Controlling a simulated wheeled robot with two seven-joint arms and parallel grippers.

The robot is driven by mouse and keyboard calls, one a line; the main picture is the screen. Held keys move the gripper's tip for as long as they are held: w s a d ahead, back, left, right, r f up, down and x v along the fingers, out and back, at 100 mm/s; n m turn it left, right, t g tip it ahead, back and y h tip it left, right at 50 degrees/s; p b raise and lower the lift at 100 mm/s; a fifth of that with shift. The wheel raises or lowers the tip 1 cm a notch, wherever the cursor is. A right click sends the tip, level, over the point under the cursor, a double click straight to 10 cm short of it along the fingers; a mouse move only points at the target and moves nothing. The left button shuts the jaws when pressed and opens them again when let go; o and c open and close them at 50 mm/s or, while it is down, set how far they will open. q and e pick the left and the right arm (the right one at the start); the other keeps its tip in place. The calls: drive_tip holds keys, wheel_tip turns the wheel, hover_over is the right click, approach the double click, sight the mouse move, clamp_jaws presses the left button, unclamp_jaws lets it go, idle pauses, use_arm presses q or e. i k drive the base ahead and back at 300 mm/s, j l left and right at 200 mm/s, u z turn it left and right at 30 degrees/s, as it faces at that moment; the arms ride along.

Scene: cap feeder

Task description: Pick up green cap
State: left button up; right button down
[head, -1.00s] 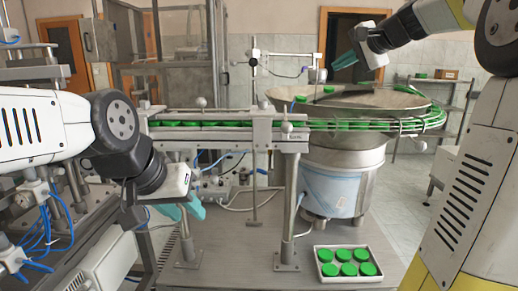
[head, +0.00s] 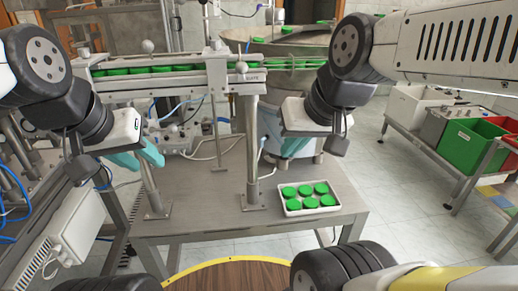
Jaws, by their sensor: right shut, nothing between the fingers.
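Several green caps (head: 305,189) sit in rows in a small white tray (head: 312,212) on the steel table, right of centre in the head view. More green caps (head: 163,69) line the conveyor track. My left gripper (head: 140,157), with teal fingers, hangs over the table's left part, well left of the tray and touching no cap; its jaw gap is not clear. My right gripper (head: 300,116) is above and beyond the tray, apart from its caps. It is shut and empty; its fingers are mostly hidden by the hand.
The steel table (head: 215,215) is clear between the conveyor post (head: 252,150) and the left leg. The conveyor (head: 180,85) and feeder bowl (head: 290,48) stand behind. A green bin (head: 478,135) and a red bin (head: 500,128) stand on a rack at right.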

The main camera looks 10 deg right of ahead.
sight(292, 205)
drive_tip(key=i+j+z, duration=0.15)
drive_tip(key=j+z, duration=0.2)
drive_tip(key=i+j+z, duration=0.1)
drive_tip(key=j+z, duration=0.25)
drive_tip(key=l, duration=0.1)
